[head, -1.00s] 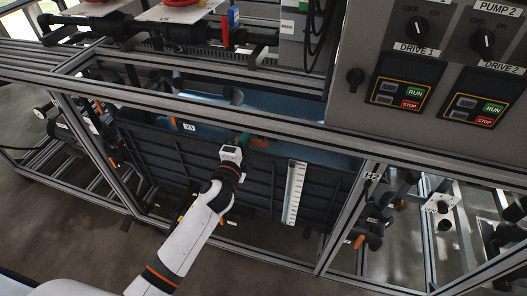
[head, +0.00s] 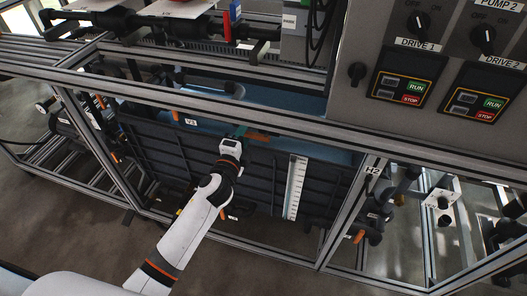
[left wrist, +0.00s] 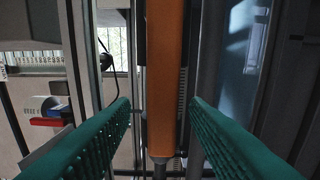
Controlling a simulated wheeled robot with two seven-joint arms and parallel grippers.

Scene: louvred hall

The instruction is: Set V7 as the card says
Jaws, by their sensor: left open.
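My left gripper (head: 241,132) is open in the head view, at the upper edge of the dark tank wall. An orange bar, which looks like a valve lever (head: 258,137), shows just right of its fingertips. In the left wrist view the orange lever (left wrist: 165,75) runs upright between the two green fingers (left wrist: 160,108), with a gap on both sides. I cannot read a V7 tag, and no card can be made out. A tag that looks like V3 (head: 190,122) sits on the tank rim to the left. My right gripper does not show.
An aluminium frame rail (head: 230,112) crosses just above my gripper. A white level scale (head: 295,188) stands on the tank wall to the right. A control box (head: 430,60) with knobs and RUN/STOP buttons is at the upper right. A red handle (left wrist: 45,122) shows in the left wrist view.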

